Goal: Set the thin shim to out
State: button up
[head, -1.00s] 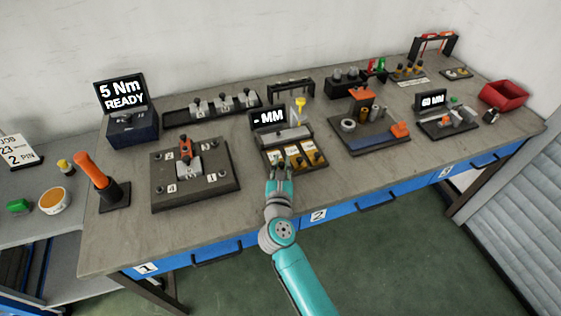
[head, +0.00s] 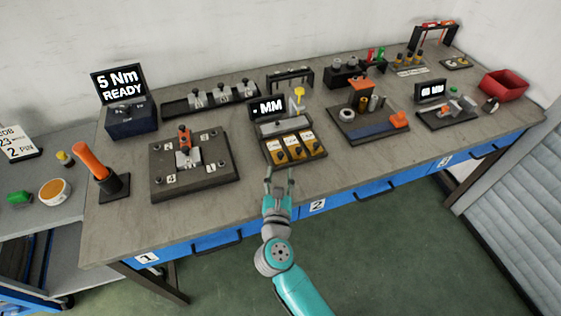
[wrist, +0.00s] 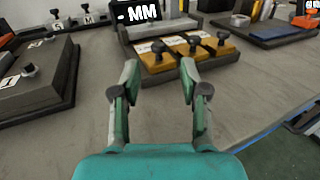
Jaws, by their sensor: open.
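The shim unit (head: 270,128) stands at the table's front middle. It has three gold slides side by side, each with a black knob: left (head: 279,153), middle (head: 295,149) and right (head: 310,144). They also show in the wrist view as left (wrist: 155,66), middle (wrist: 187,53) and right (wrist: 218,45). Their labels are too small to read, so I cannot tell which is the thin shim. The unit's display (head: 268,107) reads "- MM". My gripper (head: 279,170) is open and empty, in front of the slides and apart from them. Its spread fingers (wrist: 160,68) point toward the left slide.
The bare table (head: 345,170) in front is clear.

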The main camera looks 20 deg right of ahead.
jog(key=shift+v, duration=2.2)
jog(key=s+d+r+n+t, duration=0.1)
jog(key=s+d+n, duration=0.1)
jog(key=s+n, duration=0.3)
jog(key=s+d+n+t+y, duration=0.1)
jog(key=s+d+n, duration=0.2)
jog(key=s+n, duration=0.25)
jog(key=s+d+r+n+t, duration=0.1)
jog(key=s+d+n, duration=0.1)
jog(key=s+n, duration=0.35)
jog(key=s+a+n+g+y, duration=0.2)
jog(key=s+n+g+y, duration=0.2)
jog(key=s+n, duration=1.8)
jog(key=shift+a+f+n+g+y, duration=0.35)
jog(key=shift+n+y, duration=0.55)
jog(key=shift+n, duration=0.3)
